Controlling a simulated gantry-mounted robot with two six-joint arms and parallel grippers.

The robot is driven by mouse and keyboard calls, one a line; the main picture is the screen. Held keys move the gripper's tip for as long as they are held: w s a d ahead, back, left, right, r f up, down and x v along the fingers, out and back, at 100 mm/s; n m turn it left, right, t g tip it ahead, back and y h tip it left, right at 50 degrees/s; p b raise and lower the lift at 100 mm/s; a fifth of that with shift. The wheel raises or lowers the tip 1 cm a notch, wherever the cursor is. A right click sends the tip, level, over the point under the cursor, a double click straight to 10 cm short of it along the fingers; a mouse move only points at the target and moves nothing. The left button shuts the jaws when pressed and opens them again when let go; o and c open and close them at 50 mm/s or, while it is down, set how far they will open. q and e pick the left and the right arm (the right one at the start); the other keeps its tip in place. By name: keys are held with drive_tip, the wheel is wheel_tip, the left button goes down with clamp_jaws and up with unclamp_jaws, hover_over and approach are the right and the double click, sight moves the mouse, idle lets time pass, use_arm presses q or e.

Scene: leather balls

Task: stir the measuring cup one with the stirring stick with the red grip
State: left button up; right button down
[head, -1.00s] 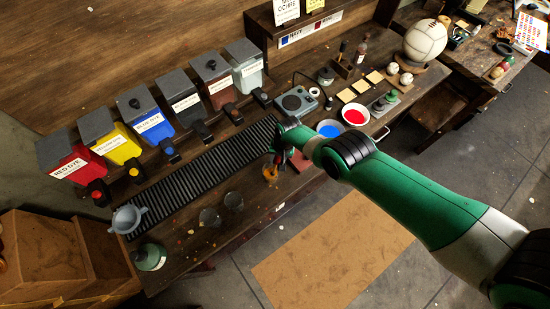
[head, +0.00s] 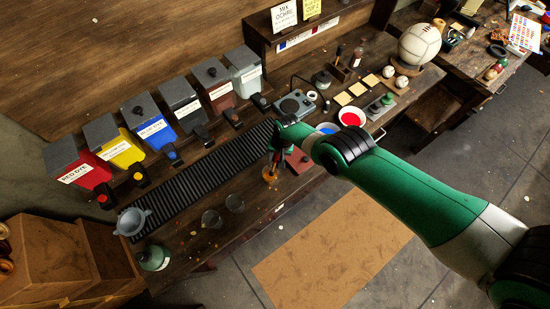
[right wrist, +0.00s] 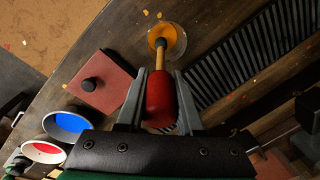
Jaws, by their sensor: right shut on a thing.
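My right gripper (head: 275,152) is shut on the red grip (right wrist: 160,98) of the stirring stick. The pale wooden shaft (right wrist: 161,60) points away from my fingers in the right wrist view. Its far end is inside a clear measuring cup (right wrist: 175,36) with orange-yellow liquid. In the head view this cup (head: 270,176) stands on the bench just below my gripper. Whether the stick touches the cup's bottom or wall I cannot tell. Two other clear cups (head: 211,219) (head: 234,203) stand to its lower left and look empty. My left gripper is not in view.
A black ribbed mat (head: 190,180) runs behind the cups, below the row of dye bins (head: 150,125). A reddish block with a black knob (right wrist: 103,83) lies beside the orange cup. Bowls of blue (right wrist: 67,125) and red (right wrist: 43,150) stand farther along the bench.

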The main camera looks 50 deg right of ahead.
drive_tip(key=r+p, duration=0.2)
drive_tip(key=r, duration=0.1)
drive_tip(key=d+r+p, duration=0.1)
drive_tip(key=r+p, duration=0.1)
drive_tip(key=shift+s, duration=0.1)
drive_tip(key=shift+f, duration=0.1)
idle(0.6)
